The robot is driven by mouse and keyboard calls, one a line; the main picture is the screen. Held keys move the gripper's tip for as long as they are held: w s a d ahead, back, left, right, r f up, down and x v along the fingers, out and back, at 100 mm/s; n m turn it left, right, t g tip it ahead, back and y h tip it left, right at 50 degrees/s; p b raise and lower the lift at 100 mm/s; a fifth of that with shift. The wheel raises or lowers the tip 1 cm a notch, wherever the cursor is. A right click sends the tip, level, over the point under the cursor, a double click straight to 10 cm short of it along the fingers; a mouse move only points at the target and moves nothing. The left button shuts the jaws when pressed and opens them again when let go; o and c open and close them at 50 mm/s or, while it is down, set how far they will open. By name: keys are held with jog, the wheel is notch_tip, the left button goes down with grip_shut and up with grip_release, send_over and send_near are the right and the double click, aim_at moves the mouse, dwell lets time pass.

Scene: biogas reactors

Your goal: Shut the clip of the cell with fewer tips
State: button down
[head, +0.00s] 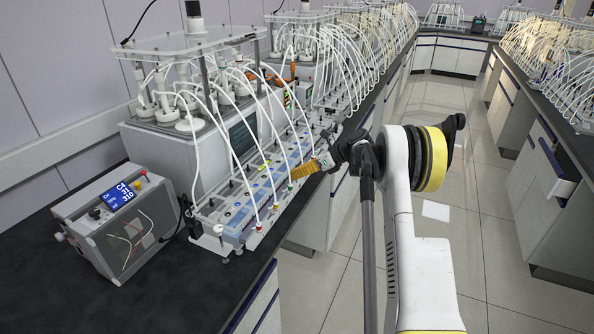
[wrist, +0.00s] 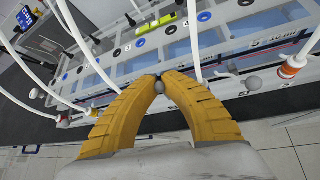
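A long, clear-topped row of cells (head: 262,186) with blue contents runs along the bench front. It also shows in the wrist view (wrist: 225,47). White tubes end in coloured tips along its front edge, among them a red tip (wrist: 292,66). A grey ball knob (wrist: 253,83) sits at the front edge, right of my gripper. My gripper (wrist: 160,77) has its yellow fingers brought together at the tips, with another grey ball (wrist: 159,87) showing between them. I cannot tell if they grip it. In the head view, my gripper (head: 292,177) is at the row's front edge.
White tubes (head: 262,130) arch down from the reactor unit (head: 190,150) around my gripper. A grey control box (head: 118,215) with a blue display stands at left. The black bench front (head: 190,285) is bare. Floor is free at right.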

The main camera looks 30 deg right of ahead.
jog(key=shift+w+a+r+g+h+p, duration=0.15)
jog(key=shift+w+g+h+p, duration=0.1)
jog(key=shift+g+h+p, duration=0.2)
dwell(0.3)
jog(key=c, duration=1.4)
grip_release()
jog(key=shift+c, duration=0.2)
